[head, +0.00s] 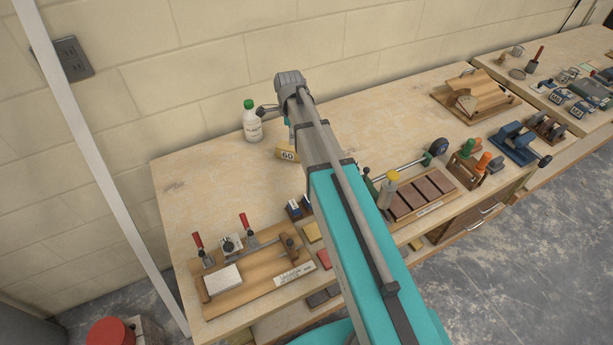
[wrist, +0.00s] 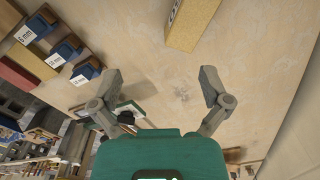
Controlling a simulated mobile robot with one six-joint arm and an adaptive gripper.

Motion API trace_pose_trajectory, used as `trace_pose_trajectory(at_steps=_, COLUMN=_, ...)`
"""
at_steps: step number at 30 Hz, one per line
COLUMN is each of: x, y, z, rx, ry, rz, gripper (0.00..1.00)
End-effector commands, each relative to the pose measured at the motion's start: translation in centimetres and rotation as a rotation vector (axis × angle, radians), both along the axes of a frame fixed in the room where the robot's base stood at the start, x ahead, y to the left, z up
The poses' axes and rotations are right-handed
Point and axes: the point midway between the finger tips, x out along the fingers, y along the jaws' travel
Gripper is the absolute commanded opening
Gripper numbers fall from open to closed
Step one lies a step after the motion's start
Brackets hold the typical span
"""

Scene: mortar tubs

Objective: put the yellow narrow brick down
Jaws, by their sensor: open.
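A yellow narrow brick (head: 287,153) with a white label reading 60 rests on the bench, left of my arm in the head view. In the wrist view the brick (wrist: 195,24) shows at the top, cut off by the frame edge, with its label on its left side. My gripper (wrist: 160,77) is open. Its two fingers are spread with only bare bench visible between them, and the brick lies apart, beyond the fingertips. In the head view, my arm hides most of the gripper.
A white bottle with green cap (head: 252,122) stands near the wall. Blue labelled blocks (wrist: 67,50) and a red brick (wrist: 32,62) sit near the front edge. A wooden clamp jig (head: 250,285) is at front left. Bare bench lies at left.

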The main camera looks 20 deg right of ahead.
Motion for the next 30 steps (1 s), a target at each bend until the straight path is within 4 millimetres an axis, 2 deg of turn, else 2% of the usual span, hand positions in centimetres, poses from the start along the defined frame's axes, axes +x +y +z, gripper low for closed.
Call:
trace_pose_trajectory(at_steps=1, x=-1.3, y=0.0, z=0.0, rx=0.0, ry=0.0, rz=0.066, gripper=0.97)
trace_pose_trajectory(at_steps=3, x=-2.5, y=0.1, z=0.0, rx=0.0, ry=0.0, rz=0.17, gripper=0.97)
trace_pose_trajectory(at_steps=30, x=-17.3, y=0.4, z=0.0, rx=-0.001, ry=0.002, rz=1.498, gripper=0.97)
